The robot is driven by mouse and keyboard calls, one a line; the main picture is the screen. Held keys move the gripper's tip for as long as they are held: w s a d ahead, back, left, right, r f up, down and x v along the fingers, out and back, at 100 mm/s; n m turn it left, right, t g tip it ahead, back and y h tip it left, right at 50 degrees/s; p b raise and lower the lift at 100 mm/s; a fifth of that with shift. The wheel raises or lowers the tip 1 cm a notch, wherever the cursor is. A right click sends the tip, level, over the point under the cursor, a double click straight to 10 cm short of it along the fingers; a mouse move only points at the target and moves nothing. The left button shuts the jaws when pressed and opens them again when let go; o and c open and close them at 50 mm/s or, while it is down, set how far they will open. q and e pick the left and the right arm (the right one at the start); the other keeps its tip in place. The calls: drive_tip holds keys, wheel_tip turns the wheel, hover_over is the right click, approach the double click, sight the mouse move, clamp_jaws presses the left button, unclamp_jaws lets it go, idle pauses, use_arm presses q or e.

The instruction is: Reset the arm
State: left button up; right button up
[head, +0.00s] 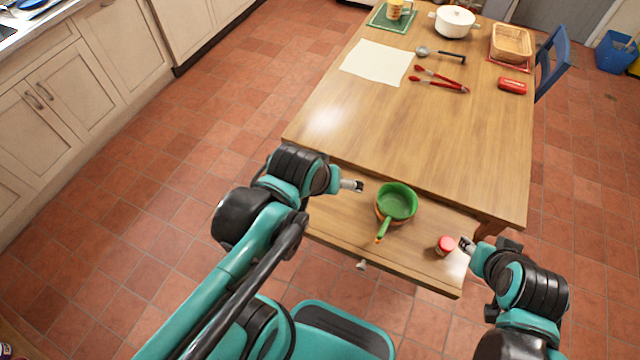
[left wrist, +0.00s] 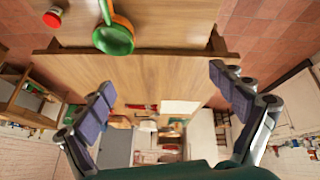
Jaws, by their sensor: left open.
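My left gripper (head: 352,186) hangs over the left part of the pulled-out drawer (head: 335,226), left of the green pan (head: 397,200). In the left wrist view my left gripper (left wrist: 161,79) has its fingers spread wide with nothing between them. My right gripper (head: 466,244) is beside the red-lidded jar (head: 445,245) at the drawer's right side. It is small, and I cannot tell whether its fingers are apart or whether it touches the jar. The green pan (left wrist: 113,39) and the jar (left wrist: 52,17) also show in the left wrist view.
The wooden table (head: 440,140) is clear near the drawer. Farther back lie red tongs (head: 440,84), a ladle (head: 440,54), a pale sheet (head: 378,63), a white pot (head: 455,22), a basket (head: 511,43) and a red box (head: 512,86). A blue chair (head: 553,62) stands right; open floor lies left.

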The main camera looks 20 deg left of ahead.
use_arm(q)
drive_tip(key=a+m, duration=0.1)
drive_tip(key=s+m+t, duration=0.1)
drive_tip(key=shift+s+a+m, duration=0.25)
drive_tip(key=shift+a+m, duration=0.05)
drive_tip(key=shift+a, duration=0.1)
